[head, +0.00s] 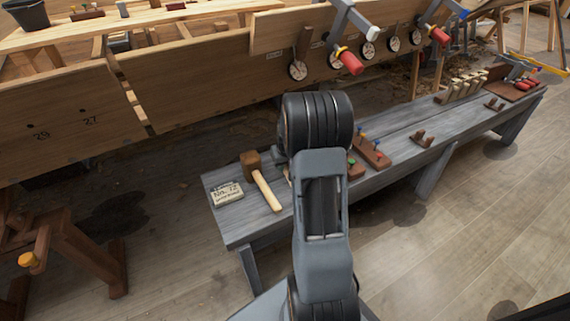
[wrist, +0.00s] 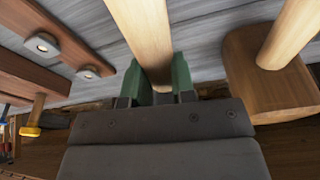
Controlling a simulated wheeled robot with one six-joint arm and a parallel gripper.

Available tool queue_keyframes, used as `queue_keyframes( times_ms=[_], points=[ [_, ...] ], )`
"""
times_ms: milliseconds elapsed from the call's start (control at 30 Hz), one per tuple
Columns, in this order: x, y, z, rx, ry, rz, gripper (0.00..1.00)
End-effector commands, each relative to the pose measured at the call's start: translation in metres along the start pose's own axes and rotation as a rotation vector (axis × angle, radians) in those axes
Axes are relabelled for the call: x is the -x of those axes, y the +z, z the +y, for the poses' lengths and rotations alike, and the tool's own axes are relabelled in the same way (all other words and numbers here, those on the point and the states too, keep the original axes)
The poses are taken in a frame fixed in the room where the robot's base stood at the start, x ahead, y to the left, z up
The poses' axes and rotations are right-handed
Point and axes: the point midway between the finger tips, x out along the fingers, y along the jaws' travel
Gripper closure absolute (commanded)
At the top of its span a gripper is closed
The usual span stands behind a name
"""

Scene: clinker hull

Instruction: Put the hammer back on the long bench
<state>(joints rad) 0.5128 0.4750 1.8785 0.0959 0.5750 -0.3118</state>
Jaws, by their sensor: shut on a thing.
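The long bench (head: 235,226) is grey and weathered and runs from the front left to the far right in the head view. In the wrist view my gripper (wrist: 166,82) has its green fingers shut around a pale round wooden handle (wrist: 142,32), which I take to be the hammer's. Its head is hidden behind the gripper. The handle is over the grey bench top; I cannot tell whether it touches it.
A wooden mallet (head: 250,164) lies on the bench left of my arm; it also shows in the wrist view (wrist: 262,88). A lettered sign (head: 227,193) is left of it. Brown blocks with coloured pegs (head: 372,153) are to the right. The plank hull (head: 200,85) rises behind.

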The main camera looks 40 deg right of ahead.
Motion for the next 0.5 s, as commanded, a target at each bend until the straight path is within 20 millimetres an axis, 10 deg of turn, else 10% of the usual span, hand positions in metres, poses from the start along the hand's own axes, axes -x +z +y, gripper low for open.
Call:
queue_keyframes(
  times_ms=[500],
  points=[
    [-0.0039, 0.0000, 0.0002, 0.000, 0.001, 0.003, 1.00]
  ],
)
